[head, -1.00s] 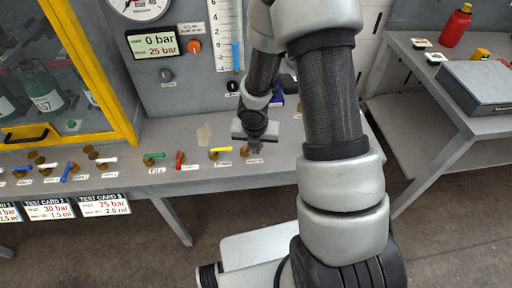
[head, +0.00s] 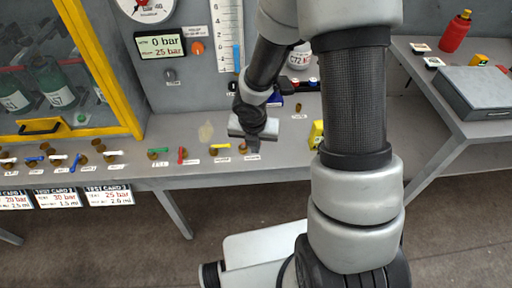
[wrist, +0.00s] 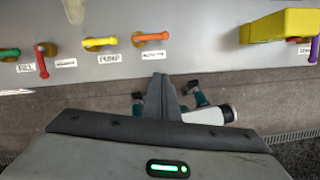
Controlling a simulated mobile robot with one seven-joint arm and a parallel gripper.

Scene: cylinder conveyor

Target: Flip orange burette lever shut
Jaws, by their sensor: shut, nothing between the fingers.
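The orange lever (wrist: 152,37) shows at the top middle of the wrist view. Its handle lies sideways, pointing right from a brass-coloured valve body, with a white label just below it. In the head view my gripper and wrist hide most of it. My gripper (wrist: 162,95) is shut and empty, its fingertips below the lever and label in the wrist view and apart from the lever there. In the head view my gripper (head: 253,146) is over the bench front, close by the lever's label.
A yellow lever (wrist: 100,42) lies sideways just left of the orange one. A red lever (wrist: 42,62) hangs down and a green lever (wrist: 9,53) is further left. A yellow block (wrist: 282,25) stands to the right. The bench front (head: 205,172) has free space below the labels.

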